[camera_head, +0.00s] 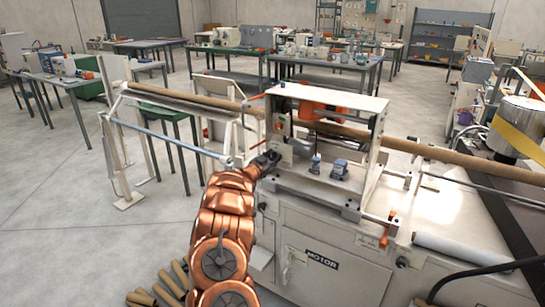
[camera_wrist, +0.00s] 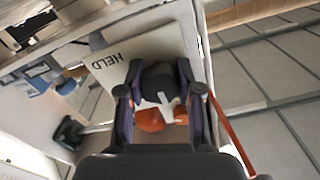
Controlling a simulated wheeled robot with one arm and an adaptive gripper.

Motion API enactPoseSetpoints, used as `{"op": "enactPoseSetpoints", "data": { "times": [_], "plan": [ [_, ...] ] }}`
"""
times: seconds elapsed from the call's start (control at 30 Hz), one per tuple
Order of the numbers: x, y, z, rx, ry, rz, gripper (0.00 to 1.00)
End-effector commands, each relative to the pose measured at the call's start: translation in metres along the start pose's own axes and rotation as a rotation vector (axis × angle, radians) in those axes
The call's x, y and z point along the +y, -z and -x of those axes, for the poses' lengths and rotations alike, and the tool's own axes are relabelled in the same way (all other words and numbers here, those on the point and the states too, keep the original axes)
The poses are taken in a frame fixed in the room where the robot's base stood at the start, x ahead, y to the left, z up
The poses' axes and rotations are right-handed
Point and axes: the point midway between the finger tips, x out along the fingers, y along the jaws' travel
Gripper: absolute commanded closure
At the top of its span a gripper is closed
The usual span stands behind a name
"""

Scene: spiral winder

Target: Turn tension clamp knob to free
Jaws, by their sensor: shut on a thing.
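My gripper (camera_wrist: 160,110) is shut on a dark knob (camera_wrist: 158,82). The knob sits between the two fingers in the wrist view and has a white mark on its lower part. A pale plate (camera_wrist: 125,62) lies behind it, with the word HELD printed to the upper left of the knob. Orange parts (camera_wrist: 150,121) show just below the knob, between the fingers. In the head view my gripper (camera_head: 268,158) is at the left end of the white winder housing (camera_head: 368,104). There my gripper and arm hide the knob.
A long brown tube (camera_head: 435,152) runs through the housing. Two small blue-grey devices (camera_head: 340,169) stand on the machine deck. A thin orange rod (camera_wrist: 230,135) passes to the right of my gripper.

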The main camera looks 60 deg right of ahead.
Motion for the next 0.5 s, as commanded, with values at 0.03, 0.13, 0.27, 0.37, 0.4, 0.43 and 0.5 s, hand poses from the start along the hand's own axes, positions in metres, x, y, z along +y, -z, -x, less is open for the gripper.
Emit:
{"op": "enactPoseSetpoints", "data": {
  "times": [0.03,0.13,0.27,0.37,0.4,0.43,0.5],
  "plan": [
    [0.0001,-0.0014,0.0004,-0.002,0.000,0.004,1.00],
    [0.0002,-0.0016,0.0004,-0.002,0.000,0.005,1.00],
    [0.0003,-0.0016,0.0004,-0.002,0.000,0.004,1.00],
    [0.0003,-0.0017,0.0004,-0.002,0.000,0.004,0.62],
    [0.0003,-0.0017,0.0004,-0.002,0.000,0.004,0.58],
    [0.0002,-0.0014,0.0003,-0.002,0.000,0.003,0.55],
    [0.0002,-0.0013,0.0003,-0.002,0.000,0.003,0.48]
  ]
}}
